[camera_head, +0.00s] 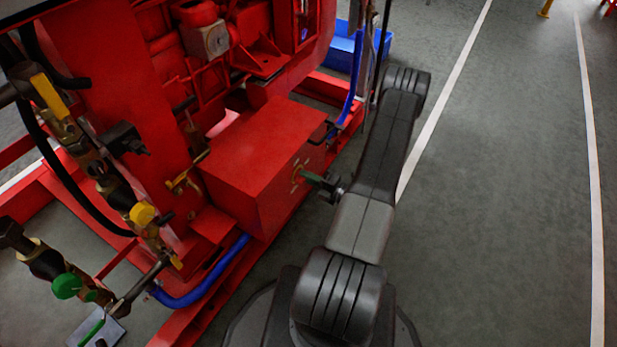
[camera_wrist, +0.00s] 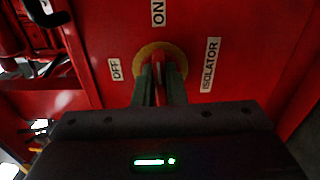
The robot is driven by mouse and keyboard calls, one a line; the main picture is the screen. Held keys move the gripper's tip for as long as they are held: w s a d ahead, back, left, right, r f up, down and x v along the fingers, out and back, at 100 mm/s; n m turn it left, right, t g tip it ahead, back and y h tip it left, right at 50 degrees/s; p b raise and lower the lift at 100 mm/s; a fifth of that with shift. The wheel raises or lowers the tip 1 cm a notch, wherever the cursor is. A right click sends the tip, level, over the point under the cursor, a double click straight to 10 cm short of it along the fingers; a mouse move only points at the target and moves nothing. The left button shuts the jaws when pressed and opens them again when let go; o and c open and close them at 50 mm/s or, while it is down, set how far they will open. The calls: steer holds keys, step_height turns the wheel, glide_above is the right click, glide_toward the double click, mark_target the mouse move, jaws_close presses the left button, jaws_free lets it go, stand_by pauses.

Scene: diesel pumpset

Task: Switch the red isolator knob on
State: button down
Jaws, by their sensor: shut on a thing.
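The red isolator knob (camera_wrist: 157,92) sits on a round yellow plate (camera_wrist: 148,50) on a red panel in the wrist view. My gripper (camera_wrist: 160,80) is shut on the knob, with one greenish-grey finger on each side of it. An ON label (camera_wrist: 158,12) is above the plate, an OFF label (camera_wrist: 115,69) to its left and an ISOLATOR label (camera_wrist: 210,65) to its right. The knob's lower part is hidden by my gripper. In the head view my gripper (camera_head: 306,177) reaches the side of the red box (camera_head: 250,150); the knob is mostly hidden there.
The red pumpset frame (camera_head: 320,90) and engine fill the left. Pipes with a yellow-handled valve (camera_head: 142,214) and a green-handled valve (camera_head: 67,286) stand at lower left. A blue bin (camera_head: 340,52) is behind. Open grey floor (camera_head: 500,180) lies to the right.

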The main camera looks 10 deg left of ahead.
steer(key=shift+m, duration=0.4)
steer(key=c, duration=1.5)
jaws_free()
steer(key=shift+d, duration=0.15)
steer(key=p+v, duration=0.2)
steer(key=v, duration=1.1)
steer(key=shift+s+d+p, duration=0.1)
steer(key=shift+d+p, duration=0.2)
